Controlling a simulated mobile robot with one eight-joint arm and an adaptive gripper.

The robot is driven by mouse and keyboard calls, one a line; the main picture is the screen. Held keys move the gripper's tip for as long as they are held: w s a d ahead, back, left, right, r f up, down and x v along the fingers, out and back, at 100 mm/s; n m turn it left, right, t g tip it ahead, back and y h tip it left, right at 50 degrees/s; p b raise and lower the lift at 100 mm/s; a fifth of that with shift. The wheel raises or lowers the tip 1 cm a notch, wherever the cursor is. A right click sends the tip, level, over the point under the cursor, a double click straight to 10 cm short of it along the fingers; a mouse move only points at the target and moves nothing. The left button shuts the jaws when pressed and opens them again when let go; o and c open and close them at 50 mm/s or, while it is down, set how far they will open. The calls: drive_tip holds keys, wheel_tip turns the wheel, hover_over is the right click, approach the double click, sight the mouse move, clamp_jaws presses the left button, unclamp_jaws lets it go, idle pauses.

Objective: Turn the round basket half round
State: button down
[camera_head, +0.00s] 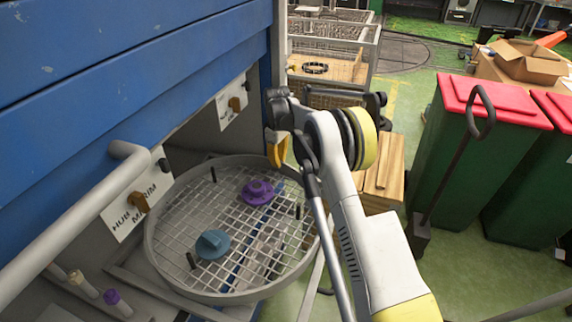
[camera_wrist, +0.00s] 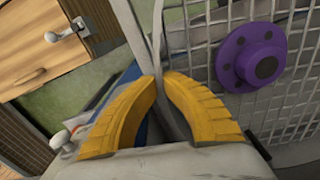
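The round basket (camera_head: 228,297) is a grey, mesh-floored ring lying flat in front of the blue machine. It has short dark upright pins, a purple flanged part (camera_head: 258,192) and a blue-teal part (camera_head: 212,244) on its mesh. My gripper (camera_head: 277,163) reaches down to its far rim. In the wrist view, the yellow fingertips (camera_wrist: 162,78) close together on the thin rim (camera_wrist: 140,25), with the rim between them. The purple part (camera_wrist: 251,57) lies on the mesh to the right of the fingers there.
The blue machine (camera_head: 120,60) and a grey pipe handle (camera_head: 75,225) border the basket on the left. A wooden cabinet (camera_head: 382,175) stands close to my arm on the right. Green bins with red lids (camera_head: 495,100) stand farther right. A wire-sided cart (camera_head: 335,45) is behind. Green floor is open at lower right.

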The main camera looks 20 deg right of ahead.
drive_tip(key=shift+w+a+n, duration=0.6)
drive_tip(key=shift+w+a, duration=0.3)
drive_tip(key=shift+a, duration=0.1)
drive_tip(key=c, duration=1.6)
unclamp_jaws()
wheel_tip(320, 180, up, 8)
drive_tip(key=shift+f, duration=0.25)
